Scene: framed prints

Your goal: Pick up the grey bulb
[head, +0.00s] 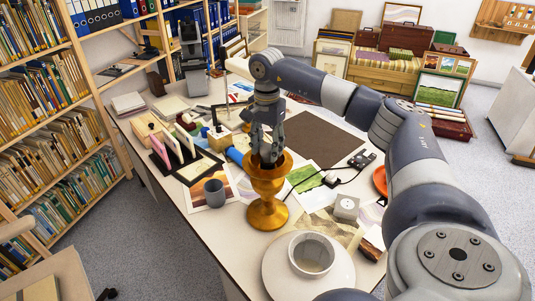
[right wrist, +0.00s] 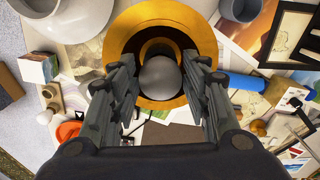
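The grey bulb (right wrist: 160,77) shows as a smooth round ball in the right wrist view, at the mouth of a golden goblet (right wrist: 196,34). In the head view the goblet (head: 267,212) stands upright on the table, and the bulb cannot be made out there. My right gripper (head: 267,160) points down into the goblet's mouth. My left gripper is not in view.
A white bowl (head: 312,254) on a round plate (head: 345,272) stands at the table's front. A grey cup (head: 214,192) is left of the goblet, and a small white cube (head: 346,207) is right of it. Prints lie around. A brown mat (head: 318,138) lies behind.

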